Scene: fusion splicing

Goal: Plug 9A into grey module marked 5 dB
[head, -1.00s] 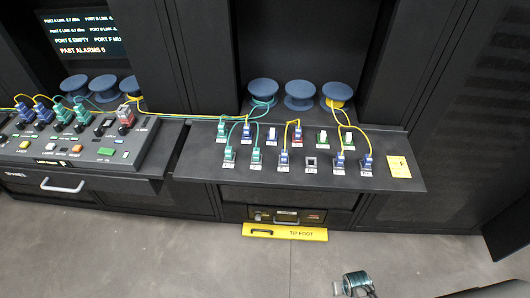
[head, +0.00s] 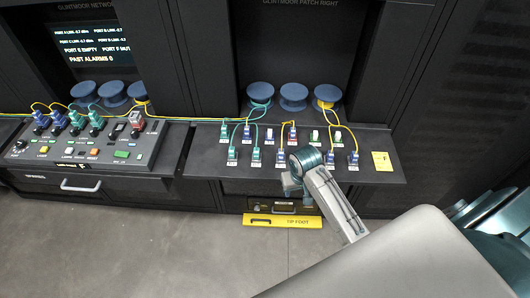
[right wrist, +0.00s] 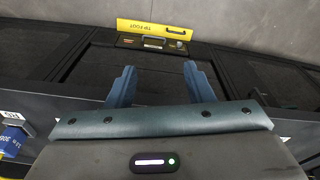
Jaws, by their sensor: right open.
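My right gripper is open and empty in the right wrist view (right wrist: 157,86), its two blue fingers spread above the dark cabinet front. In the head view, its wrist and arm (head: 305,158) hang over the front edge of the right shelf and hide part of the front row. Several green and blue plugs (head: 256,154) stand in two rows on that shelf, some with teal or yellow cables. Their labels are too small to read, so I cannot tell which is 9A. No readable 5 dB mark shows on any module. My left gripper is not in view.
A left console (head: 120,156) carries plugs, buttons and a red-topped module (head: 136,122). Blue cable spools (head: 293,97) stand behind the right shelf. A yellow TIP FOOT plate (head: 282,220) lies below. A blue plug (right wrist: 12,141) shows at the wrist view's left edge.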

